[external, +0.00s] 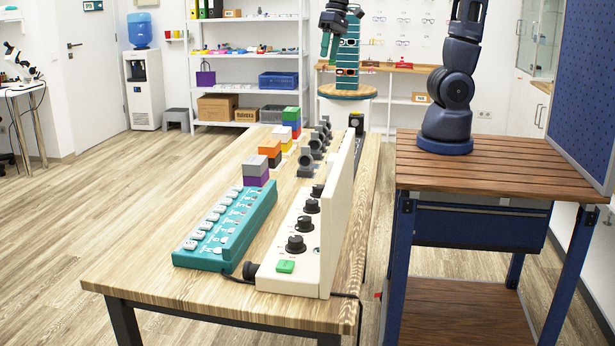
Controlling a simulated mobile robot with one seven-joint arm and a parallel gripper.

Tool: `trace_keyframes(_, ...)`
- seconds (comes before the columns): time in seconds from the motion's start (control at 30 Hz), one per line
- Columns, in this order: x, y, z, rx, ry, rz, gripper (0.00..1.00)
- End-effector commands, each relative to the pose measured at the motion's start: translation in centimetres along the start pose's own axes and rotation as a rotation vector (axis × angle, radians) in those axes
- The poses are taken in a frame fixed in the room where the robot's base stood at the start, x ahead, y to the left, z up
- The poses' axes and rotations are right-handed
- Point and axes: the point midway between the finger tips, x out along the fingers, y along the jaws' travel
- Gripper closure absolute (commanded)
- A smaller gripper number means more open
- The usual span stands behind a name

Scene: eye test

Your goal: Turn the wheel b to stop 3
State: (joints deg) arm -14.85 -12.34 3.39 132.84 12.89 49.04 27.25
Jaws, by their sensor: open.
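A long cream panel (338,222) stands on the wooden table (150,277). Several black round knobs (296,244) run in a row along its sloped front. Farther back along the same row are several dark grey knob-like parts (306,163). The lettering is too small to read, so I cannot tell which one is wheel b or where stop 3 is.
A teal box (228,246) with white switches lies left of the panel. Stacks of coloured blocks (255,169) stand behind it. A green button (285,266) is at the panel's near end. A black cable lies at the table's front. The table's left side is clear.

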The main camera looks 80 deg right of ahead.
Motion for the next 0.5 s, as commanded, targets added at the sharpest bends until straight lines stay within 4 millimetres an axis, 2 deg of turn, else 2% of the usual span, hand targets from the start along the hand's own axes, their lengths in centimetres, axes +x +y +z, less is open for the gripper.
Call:
trace_keyframes(0.03,1.2,-1.3,-0.2,0.017,-0.024,0.000,0.48)
trace_keyframes(0.23,5.5,-5.8,-0.5,0.106,-0.101,0.000,0.48)
trace_keyframes(0.5,12.1,-11.8,0.5,0.232,-0.203,0.021,0.48)
